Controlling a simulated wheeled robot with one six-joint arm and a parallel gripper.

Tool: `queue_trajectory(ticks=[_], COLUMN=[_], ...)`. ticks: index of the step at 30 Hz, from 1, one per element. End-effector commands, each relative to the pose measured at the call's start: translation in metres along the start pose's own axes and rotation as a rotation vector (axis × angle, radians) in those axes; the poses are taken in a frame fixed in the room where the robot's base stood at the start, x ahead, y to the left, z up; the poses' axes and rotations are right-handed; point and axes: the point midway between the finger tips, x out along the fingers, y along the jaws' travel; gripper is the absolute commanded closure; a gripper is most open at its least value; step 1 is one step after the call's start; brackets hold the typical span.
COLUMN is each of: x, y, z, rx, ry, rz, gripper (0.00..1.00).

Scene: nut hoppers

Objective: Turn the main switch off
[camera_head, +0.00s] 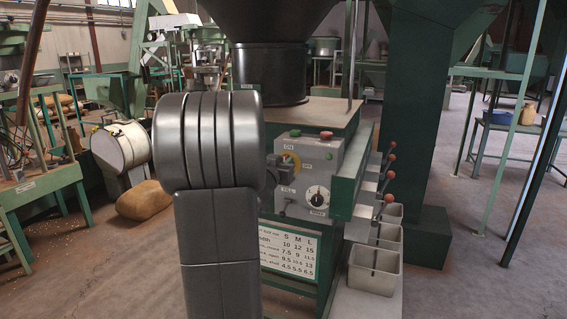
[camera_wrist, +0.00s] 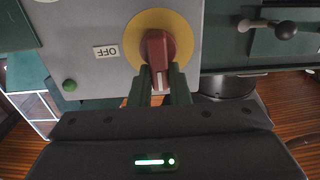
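The main switch is a red handle (camera_wrist: 157,50) on a yellow disc (camera_wrist: 186,24), on a grey control box (camera_head: 337,160). In the wrist view the handle points down the picture, its white-marked end towards my gripper. An OFF label (camera_wrist: 106,52) sits left of the disc, turned upside down. My gripper (camera_wrist: 161,85) has its two dark green fingers on either side of the handle, apparently closed on it.
The box also carries a green button (camera_head: 295,132), a red button (camera_head: 326,135) and a black dial (camera_head: 318,196). Levers with red knobs (camera_head: 390,174) and grey bins (camera_head: 375,270) stand to its right. A size chart (camera_head: 288,250) hangs below. Open floor lies at right.

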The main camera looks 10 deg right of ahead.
Motion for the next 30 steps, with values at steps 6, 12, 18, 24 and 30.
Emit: queue_trajectory(ticks=[6,12,18,24,30], x=[0.000,0.000,0.000,0.000,0.000], y=[0.000,0.001,0.004,0.008,0.011], z=[0.000,0.001,0.002,0.003,0.005], rx=[0.004,0.050,0.169,0.346,0.537], ry=[0.000,0.000,0.000,0.001,0.001], rz=[0.000,0.000,0.000,0.000,0.000], gripper=[1.00,1.00,1.00,1.00,1.00])
